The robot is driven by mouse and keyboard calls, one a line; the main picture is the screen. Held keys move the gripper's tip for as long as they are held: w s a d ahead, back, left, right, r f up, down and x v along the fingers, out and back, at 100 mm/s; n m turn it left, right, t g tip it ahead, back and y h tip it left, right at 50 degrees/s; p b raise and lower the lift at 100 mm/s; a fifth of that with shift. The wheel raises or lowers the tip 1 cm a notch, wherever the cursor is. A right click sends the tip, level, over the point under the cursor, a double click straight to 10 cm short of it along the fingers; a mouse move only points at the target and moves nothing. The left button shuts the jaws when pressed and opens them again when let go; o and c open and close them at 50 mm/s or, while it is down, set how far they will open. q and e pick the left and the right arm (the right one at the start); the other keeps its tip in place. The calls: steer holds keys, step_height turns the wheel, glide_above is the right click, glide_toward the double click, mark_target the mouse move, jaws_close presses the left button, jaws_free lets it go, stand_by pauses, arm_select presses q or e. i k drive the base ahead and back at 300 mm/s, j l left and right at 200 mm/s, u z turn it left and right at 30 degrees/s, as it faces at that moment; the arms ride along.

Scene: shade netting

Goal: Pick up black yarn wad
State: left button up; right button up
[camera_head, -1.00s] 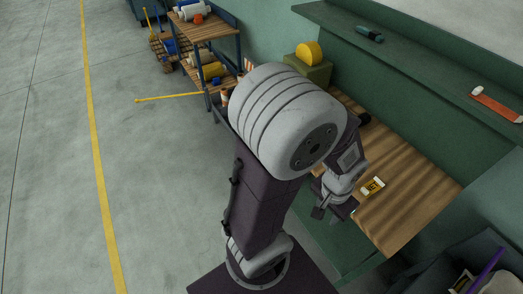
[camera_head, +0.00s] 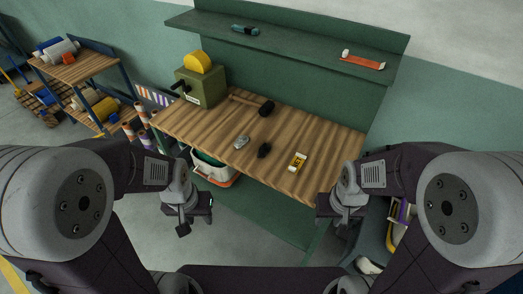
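A small dark clump, which looks like the black yarn wad (camera_head: 264,150), lies on the wooden top of the workbench (camera_head: 215,125), near the middle of its front part. My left gripper (camera_head: 196,224) is open and empty, in front of the bench and below and left of the wad in the picture. My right gripper (camera_head: 331,227) looks open and empty, in front of the bench's right end. Both grippers are well apart from the wad, and nothing covers it.
Beside the wad lie a grey metal piece (camera_head: 242,142) and a yellow tape measure (camera_head: 298,161). A black-headed mallet (camera_head: 266,107) lies behind it. A green box machine (camera_head: 203,88) stands at the back left. A shelf (camera_head: 290,45) overhangs the back.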

mark_target(264, 149)
steer(key=i+j+z, duration=0.1)
steer(key=j+z, duration=0.25)
steer(key=j, duration=0.5)
steer(key=j+z, duration=0.35)
steer(key=j, duration=0.5)
steer(key=j+z, duration=0.35)
steer(key=j, duration=0.5)
steer(key=k, duration=0.05)
